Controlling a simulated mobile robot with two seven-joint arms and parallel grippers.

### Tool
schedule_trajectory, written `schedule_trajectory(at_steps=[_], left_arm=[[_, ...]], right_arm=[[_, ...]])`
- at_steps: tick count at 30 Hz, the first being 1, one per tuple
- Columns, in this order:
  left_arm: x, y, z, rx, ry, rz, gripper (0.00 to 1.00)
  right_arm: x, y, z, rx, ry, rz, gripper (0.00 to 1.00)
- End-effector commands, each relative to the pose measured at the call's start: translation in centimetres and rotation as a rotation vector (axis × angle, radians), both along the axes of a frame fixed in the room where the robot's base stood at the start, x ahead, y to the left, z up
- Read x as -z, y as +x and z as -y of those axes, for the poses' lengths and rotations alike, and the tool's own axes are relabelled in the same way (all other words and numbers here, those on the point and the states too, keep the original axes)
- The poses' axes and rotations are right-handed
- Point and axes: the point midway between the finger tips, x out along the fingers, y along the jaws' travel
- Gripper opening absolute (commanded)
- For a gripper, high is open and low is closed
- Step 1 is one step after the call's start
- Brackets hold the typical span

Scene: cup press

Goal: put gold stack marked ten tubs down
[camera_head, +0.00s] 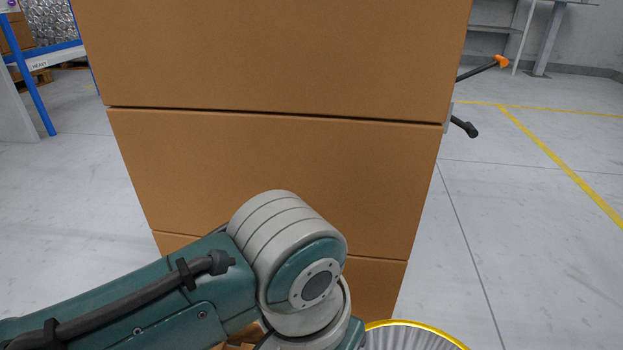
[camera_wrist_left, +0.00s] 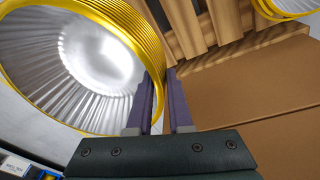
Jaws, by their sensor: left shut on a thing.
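In the left wrist view a stack of gold-rimmed tubs (camera_wrist_left: 100,75) with ribbed silver insides fills the upper left, its opening tilted towards the camera. My left gripper (camera_wrist_left: 160,85) is shut on the edge of this stack, with its wall between the two purple fingers. No mark reading ten shows. A second gold rim (camera_wrist_left: 285,10) shows at the top right corner. In the head view a gold-rimmed tub (camera_head: 412,337) is cut off by the bottom edge, right of my left arm; I cannot tell which of the two it is. My right gripper is out of view.
A tall brown panelled block (camera_head: 270,170) stands close in front of my left arm. A wooden slatted piece (camera_wrist_left: 205,40) and brown panels (camera_wrist_left: 260,90) lie right of the gripper in the wrist view. Bare floor (camera_head: 530,250) is free to the right.

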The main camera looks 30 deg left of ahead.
Motion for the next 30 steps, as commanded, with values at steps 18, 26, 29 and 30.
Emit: schedule_trajectory(at_steps=[18, 26, 29, 30], left_arm=[[15.4, 0.0, 0.1, -0.008, -0.002, 0.002, 0.00], [17.4, 0.0, 0.1, -0.008, -0.002, 0.001, 0.00], [19.2, 0.0, 0.1, -0.008, -0.002, 0.001, 0.00], [19.8, 0.0, 0.1, -0.008, -0.002, 0.002, 0.00]], right_arm=[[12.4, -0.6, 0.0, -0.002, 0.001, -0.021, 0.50], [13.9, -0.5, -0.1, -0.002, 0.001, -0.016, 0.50], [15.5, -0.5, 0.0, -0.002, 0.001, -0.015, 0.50], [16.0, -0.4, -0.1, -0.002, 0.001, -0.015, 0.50]])
